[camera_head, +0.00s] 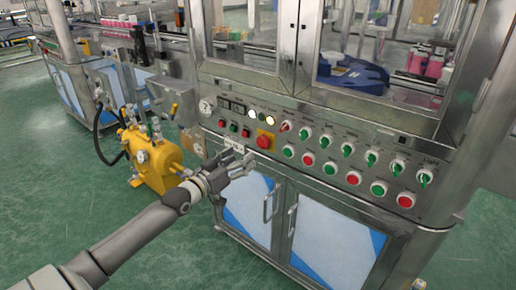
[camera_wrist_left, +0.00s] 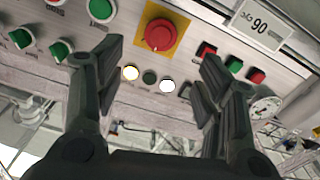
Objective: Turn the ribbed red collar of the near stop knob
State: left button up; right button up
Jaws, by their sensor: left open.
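The near stop knob (camera_head: 265,140) is a round red mushroom head on a yellow square plate, on the sloped front control panel. In the left wrist view the knob (camera_wrist_left: 160,35) shows from the front at top centre, and its red collar shows around a smaller centre. My left gripper (camera_head: 243,161) is in front of the panel, just below and left of the knob in the head view. In the left wrist view the open, empty fingers (camera_wrist_left: 163,56) stand apart, with the knob beyond the gap between their tips. My right gripper is in neither view.
Several red and green buttons and green switches (camera_head: 325,141) fill the panel to the right. Two lit white lamps (camera_wrist_left: 167,86) are close to the knob. A gauge (camera_head: 206,107) is at the panel's left end.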

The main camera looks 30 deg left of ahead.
aim_at(261, 144)
pick_arm(q)
jog(key=w, duration=0.3)
jog(key=w+b, duration=0.1)
jog(key=w, duration=0.4)
jog(key=shift+w+d+f+b, duration=0.1)
jog(key=shift+w+d+b, duration=0.2)
jog(key=shift+b, duration=0.1)
jog(key=shift+w+d, duration=0.1)
jog(key=shift+w, duration=0.8)
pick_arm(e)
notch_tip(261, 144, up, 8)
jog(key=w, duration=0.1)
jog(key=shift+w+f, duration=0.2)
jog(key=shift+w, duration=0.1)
